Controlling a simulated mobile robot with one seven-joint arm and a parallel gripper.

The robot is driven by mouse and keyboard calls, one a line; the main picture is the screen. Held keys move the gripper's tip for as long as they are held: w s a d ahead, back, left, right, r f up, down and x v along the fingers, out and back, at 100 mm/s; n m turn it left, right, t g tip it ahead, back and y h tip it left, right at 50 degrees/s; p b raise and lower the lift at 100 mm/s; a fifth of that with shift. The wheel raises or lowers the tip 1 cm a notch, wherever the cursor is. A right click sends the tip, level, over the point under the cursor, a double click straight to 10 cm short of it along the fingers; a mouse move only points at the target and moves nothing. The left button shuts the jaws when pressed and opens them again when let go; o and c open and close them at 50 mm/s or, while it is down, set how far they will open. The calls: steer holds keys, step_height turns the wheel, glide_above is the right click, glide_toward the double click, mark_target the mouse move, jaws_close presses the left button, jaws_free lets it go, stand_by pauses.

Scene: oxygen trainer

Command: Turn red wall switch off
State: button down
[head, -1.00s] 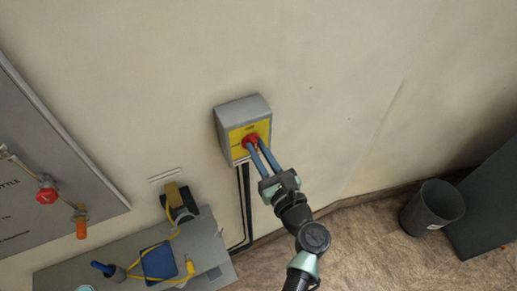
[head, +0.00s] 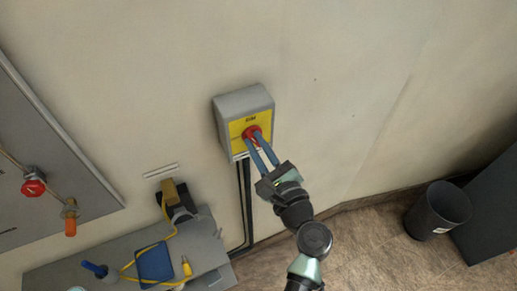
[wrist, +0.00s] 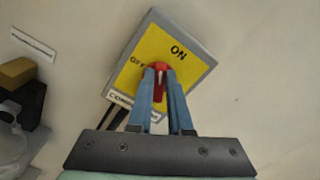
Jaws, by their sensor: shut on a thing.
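The wall switch is a grey box (head: 232,103) with a yellow face (head: 264,120) and a red knob (head: 250,130) in the middle. My gripper (head: 254,139) reaches it from the lower right, its two blue fingers shut on the red knob. In the wrist view the red knob (wrist: 160,67) sits between the fingertips (wrist: 160,78), which hide its sides. On the yellow face (wrist: 152,45) ON reads at the upper right and OFF at the left, partly by the knob. The knob's grip seems to point upward in that view, between the two labels; its exact setting is hard to tell.
A grey panel (head: 50,130) with a red valve knob (head: 34,182) and an orange fitting (head: 70,222) is at the left. A grey shelf (head: 120,252) holds a blue item (head: 156,262) and yellow cable. A dark bin (head: 436,212) stands at the right. The wall around the switch is clear.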

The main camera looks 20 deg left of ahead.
steer(key=shift+s+a+f+n+b, duration=0.1)
steer(key=shift+f+n+b, duration=0.1)
steer(key=shift+n+b, duration=1.7)
steer(key=shift+s+a+f+n+b, duration=0.1)
steer(key=shift+f+n+b, duration=0.1)
steer(key=shift+n+b, duration=1.7)
steer(key=shift+s+f+n+b, duration=0.1)
steer(key=shift+f+n+b, duration=0.1)
steer(key=shift+n+b, duration=1.7)
steer(key=shift+n, duration=0.4)
steer(key=c, duration=0.8)
jaws_free()
steer(key=shift+c, duration=0.2)
